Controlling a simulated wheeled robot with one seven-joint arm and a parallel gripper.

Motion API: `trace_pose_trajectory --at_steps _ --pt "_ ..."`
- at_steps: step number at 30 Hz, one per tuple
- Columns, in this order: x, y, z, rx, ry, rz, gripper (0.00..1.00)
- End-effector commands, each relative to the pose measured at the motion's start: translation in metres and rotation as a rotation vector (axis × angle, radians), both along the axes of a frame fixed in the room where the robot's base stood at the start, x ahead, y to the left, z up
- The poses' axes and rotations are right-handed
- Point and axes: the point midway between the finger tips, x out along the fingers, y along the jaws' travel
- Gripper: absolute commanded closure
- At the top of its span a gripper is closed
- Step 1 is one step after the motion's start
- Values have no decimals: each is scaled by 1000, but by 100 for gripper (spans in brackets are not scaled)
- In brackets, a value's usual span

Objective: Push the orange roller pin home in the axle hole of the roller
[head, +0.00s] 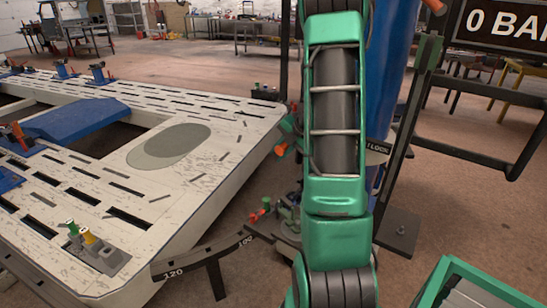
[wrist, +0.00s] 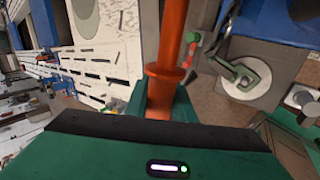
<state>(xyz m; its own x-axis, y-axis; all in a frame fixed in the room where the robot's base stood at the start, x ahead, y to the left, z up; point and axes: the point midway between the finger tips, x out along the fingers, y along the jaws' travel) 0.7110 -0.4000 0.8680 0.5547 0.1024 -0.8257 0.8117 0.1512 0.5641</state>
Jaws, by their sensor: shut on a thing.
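The orange roller pin (wrist: 170,45) runs up the middle of the wrist view, with a wider collar (wrist: 165,72) near its lower end. My gripper (wrist: 160,101) is shut on its lower end, with green jaw parts on both sides of it. The pin's far end runs out of the top of the picture, so its tip is hidden. I cannot make out the roller or its axle hole in either view. In the head view my green arm blocks the middle and my gripper cannot be made out. A small orange piece (head: 280,149) shows left of the arm; I cannot tell what it is.
A pale slotted frame bench (head: 215,165) fills the left, with blue clamps and a blue crossbeam (head: 80,121). A blue column (head: 395,70) and a dark rail (head: 480,135) stand at right. A green-edged box (head: 440,283) is at lower right. A curved numbered scale (head: 205,256) lies in front.

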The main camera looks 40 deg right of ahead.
Motion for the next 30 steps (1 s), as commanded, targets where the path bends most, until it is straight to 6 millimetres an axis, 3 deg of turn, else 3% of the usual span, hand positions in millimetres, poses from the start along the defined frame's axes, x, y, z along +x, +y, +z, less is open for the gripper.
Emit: trace_pose_trajectory --at_steps 9,30 --pt "3 -16 0 1 0 1 100" --pt "2 -18 1 0 0 0 100"
